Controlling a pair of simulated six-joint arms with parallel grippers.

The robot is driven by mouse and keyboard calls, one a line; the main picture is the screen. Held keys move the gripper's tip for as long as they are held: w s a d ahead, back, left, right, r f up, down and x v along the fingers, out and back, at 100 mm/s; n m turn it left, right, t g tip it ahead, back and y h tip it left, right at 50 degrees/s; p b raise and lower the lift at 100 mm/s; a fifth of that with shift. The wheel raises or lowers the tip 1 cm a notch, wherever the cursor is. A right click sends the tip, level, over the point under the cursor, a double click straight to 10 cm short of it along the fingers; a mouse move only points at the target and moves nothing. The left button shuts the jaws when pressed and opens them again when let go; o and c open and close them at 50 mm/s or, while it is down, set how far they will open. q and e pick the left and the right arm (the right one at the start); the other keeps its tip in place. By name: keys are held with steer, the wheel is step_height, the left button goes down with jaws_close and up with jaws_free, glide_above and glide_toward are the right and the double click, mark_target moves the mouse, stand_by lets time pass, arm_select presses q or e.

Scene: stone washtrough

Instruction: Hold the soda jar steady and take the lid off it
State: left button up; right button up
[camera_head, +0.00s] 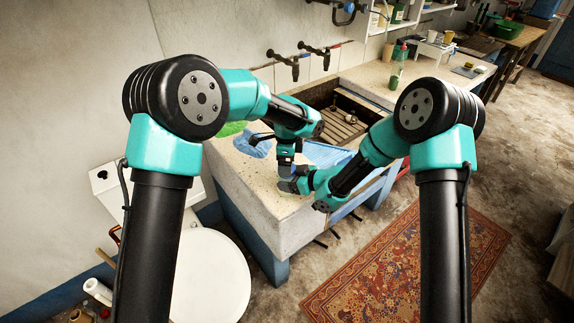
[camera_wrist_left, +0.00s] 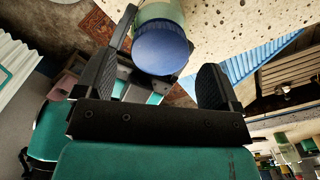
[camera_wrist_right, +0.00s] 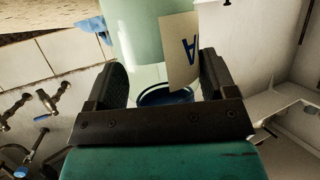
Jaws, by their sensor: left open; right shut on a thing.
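The soda jar is pale green. In the left wrist view its body (camera_wrist_left: 158,12) stands on speckled stone, topped by a round blue lid (camera_wrist_left: 162,48). My left gripper (camera_head: 286,160) is open above the jar; in the left wrist view its fingers stand apart on either side of the lid, with gaps. My right gripper (camera_head: 291,187) is shut on the jar from the side. In the right wrist view the jar body (camera_wrist_right: 135,30) carries a cream label (camera_wrist_right: 181,50) with a dark blue letter. In the head view the grippers hide most of the jar.
The stone trough (camera_head: 262,200) has a corner ledge under the grippers and a basin with slats (camera_head: 338,122). A blue cloth (camera_head: 252,146) and a green cloth (camera_head: 231,128) lie at its left. Taps (camera_head: 312,50) project from the wall. A green bottle (camera_head: 397,76) stands farther back.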

arm_select(q)
step_height(320, 180, up, 2)
steer(key=shift+r, duration=0.1)
arm_select(e)
steer(key=o, duration=1.7)
steer(key=v, duration=1.7)
steer(key=shift+s+d+r, duration=0.1)
steer(key=shift+d, duration=0.05)
arm_select(q)
steer(key=shift+o, duration=1.1)
